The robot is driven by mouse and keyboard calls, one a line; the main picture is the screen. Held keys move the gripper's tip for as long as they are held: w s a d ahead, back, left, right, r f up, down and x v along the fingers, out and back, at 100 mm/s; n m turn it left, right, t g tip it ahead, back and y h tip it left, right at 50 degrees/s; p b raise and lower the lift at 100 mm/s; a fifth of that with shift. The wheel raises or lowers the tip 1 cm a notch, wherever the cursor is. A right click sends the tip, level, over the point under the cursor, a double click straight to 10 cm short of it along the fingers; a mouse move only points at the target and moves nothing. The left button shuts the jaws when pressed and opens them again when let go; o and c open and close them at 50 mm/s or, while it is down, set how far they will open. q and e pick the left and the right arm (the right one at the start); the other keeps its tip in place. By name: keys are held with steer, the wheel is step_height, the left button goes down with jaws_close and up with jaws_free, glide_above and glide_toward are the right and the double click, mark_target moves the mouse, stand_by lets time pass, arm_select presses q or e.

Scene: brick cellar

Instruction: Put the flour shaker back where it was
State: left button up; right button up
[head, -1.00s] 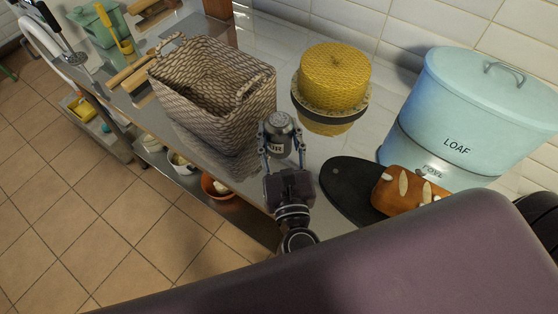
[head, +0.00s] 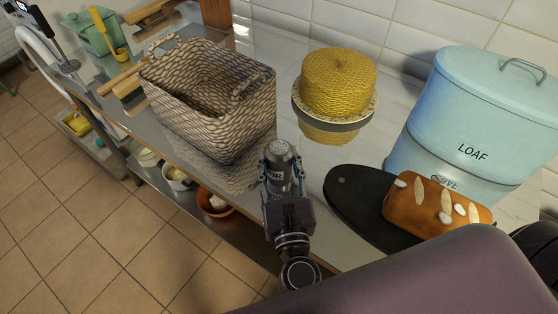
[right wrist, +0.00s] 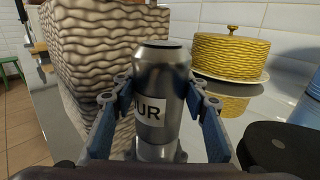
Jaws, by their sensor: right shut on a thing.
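The flour shaker (head: 279,154) is a grey metal cylinder with a domed top and a white label. The shaker is at the counter (head: 310,205), just in front of the woven basket (head: 230,115). I cannot tell whether its base touches the counter. My left gripper is not in view.
A yellow cake-shaped cover (head: 338,82) on a stand is behind and right of the shaker. A black board (head: 352,190) with a loaf (head: 436,208) lies to the right, before a blue LOAF bin (head: 490,120). Bowls sit on a lower shelf.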

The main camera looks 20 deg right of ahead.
mark_target(281, 172)
steer(key=shift+f, duration=0.2)
steer(key=o, duration=1.2)
steer(key=shift+r, duration=0.1)
steer(key=shift+o, duration=0.2)
steer(key=shift+r, duration=0.2)
steer(key=s+b, duration=0.1)
steer(key=s, duration=0.1)
steer(key=s+b, duration=0.1)
steer(key=s, duration=0.1)
steer(key=s+a, duration=0.1)
steer(key=s, duration=0.1)
steer(key=shift+s+a+f+b, duration=0.1)
steer(key=shift+f+b, duration=0.15)
steer(key=shift+b, duration=0.15)
steer(key=shift+s+a+r, duration=0.1)
steer(key=shift+s+r, duration=0.05)
steer(key=shift+s, duration=0.45)
